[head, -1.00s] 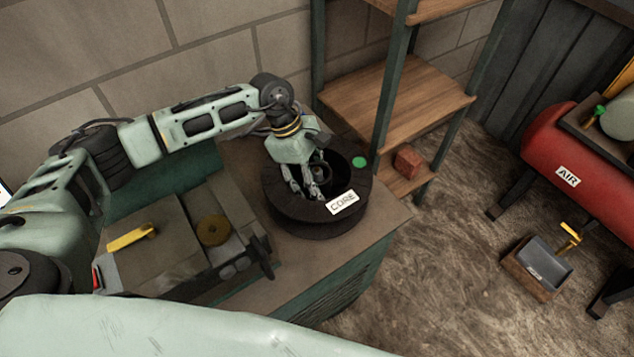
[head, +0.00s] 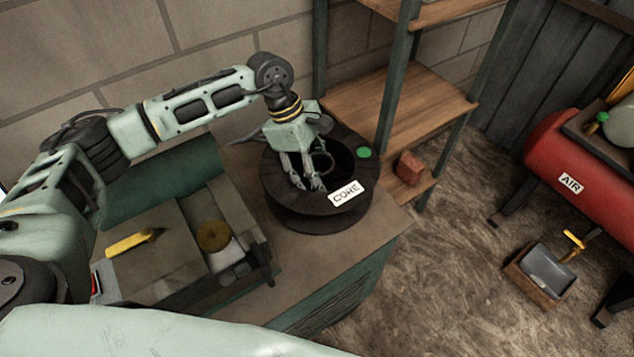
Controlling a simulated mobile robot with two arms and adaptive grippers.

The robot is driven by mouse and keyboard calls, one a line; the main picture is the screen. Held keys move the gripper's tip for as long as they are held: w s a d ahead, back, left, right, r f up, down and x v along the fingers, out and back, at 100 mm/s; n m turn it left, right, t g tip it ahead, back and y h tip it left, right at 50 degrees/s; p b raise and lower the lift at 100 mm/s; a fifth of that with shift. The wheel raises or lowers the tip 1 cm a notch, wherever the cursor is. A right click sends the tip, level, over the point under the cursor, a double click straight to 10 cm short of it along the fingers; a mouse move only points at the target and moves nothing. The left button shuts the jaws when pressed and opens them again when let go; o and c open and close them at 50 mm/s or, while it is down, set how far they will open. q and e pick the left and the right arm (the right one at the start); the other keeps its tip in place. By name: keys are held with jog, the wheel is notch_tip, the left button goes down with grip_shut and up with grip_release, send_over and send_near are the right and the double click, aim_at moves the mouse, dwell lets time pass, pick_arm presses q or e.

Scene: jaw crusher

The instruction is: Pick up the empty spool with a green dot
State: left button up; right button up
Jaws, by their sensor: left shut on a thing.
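The spool with a green dot is a dark, round spool (head: 350,212) with a white CORE label and a green dot (head: 364,152) on its upper flange. It stands nearly upright over the cabinet top, with no wire visible on it. I cannot tell whether its underside is clear of the surface. My left gripper (head: 309,185) reaches down from above and is shut on the spool at the near left part of its upper flange, beside the central opening. The fingers partly hide the grip. My right gripper is not in view.
A grey machine (head: 160,260) with a yellow-handled tool (head: 133,241) and a brass disc (head: 213,236) is left of the spool. A shelf post (head: 393,95) and wooden shelves stand close behind right, with a red brick (head: 409,168). The cabinet's front right corner (head: 385,230) is bare.

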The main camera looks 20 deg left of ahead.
pick_arm(q)
notch_tip(320, 180, up, 26)
jog(key=p, duration=0.5)
jog(key=shift+p, duration=0.35)
dwell(0.6)
